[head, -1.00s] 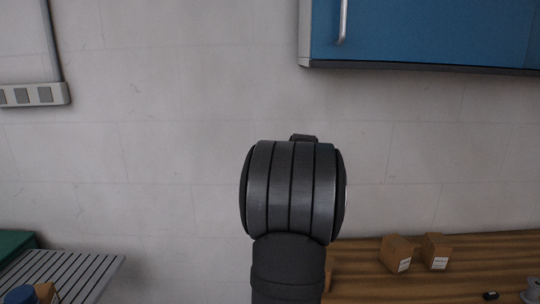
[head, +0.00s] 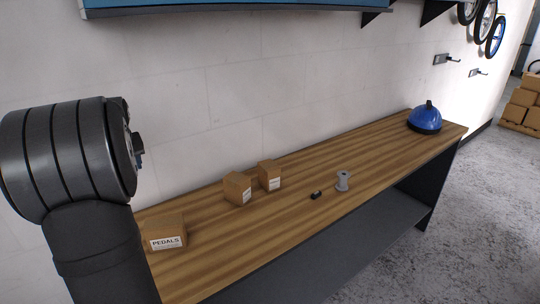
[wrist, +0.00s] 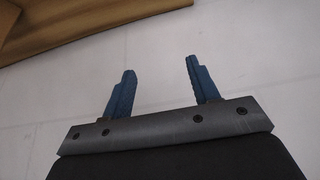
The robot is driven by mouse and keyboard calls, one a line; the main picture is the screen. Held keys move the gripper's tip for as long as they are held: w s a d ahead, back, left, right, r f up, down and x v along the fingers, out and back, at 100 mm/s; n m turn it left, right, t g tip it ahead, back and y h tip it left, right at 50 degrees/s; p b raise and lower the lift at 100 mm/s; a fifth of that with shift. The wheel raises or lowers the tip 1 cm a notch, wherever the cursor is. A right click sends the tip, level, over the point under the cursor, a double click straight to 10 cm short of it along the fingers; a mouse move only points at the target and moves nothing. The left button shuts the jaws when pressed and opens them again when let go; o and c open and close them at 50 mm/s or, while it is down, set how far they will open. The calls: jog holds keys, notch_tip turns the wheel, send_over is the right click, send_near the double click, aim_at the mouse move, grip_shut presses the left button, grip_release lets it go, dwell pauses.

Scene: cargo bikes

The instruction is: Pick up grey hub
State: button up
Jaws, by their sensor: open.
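The grey hub (head: 342,181) stands upright on the wooden workbench (head: 300,221) in the head view, near the bench's front edge and right of the middle of the picture. It is a small spool shape with wide ends. My gripper (wrist: 159,84) is open and empty in the wrist view, its two blue fingers apart with pale wall behind them. In the head view my arm is at the far left, well away from the hub, and hides most of the gripper. The hub does not show in the wrist view.
A small black part (head: 316,195) lies just left of the hub. Two cardboard boxes (head: 237,188) (head: 269,175) stand behind, and a PEDALS box (head: 165,233) is near my arm. A blue helmet-like dome (head: 425,118) is at the far right end. A blue cabinet (head: 200,8) hangs above.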

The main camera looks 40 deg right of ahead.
jog(key=n+g+h, duration=0.3)
jog(key=n+h, duration=1.5)
jog(key=n, duration=0.2)
send_over(341, 179)
jog(key=a, duration=0.6)
notch_tip(341, 179, down, 11)
jog(key=f, duration=0.5)
jog(key=d+f, duration=0.1)
jog(key=f, duration=0.1)
jog(key=shift+s+f, duration=0.4)
jog(key=shift+w+d, duration=0.15)
jog(key=shift+d, duration=0.95)
jog(key=shift+w+d, duration=0.2)
jog(key=shift+d, duration=0.85)
jog(key=shift+w+d, duration=0.15)
jog(key=shift+d, duration=0.95)
jog(key=c, duration=1.1)
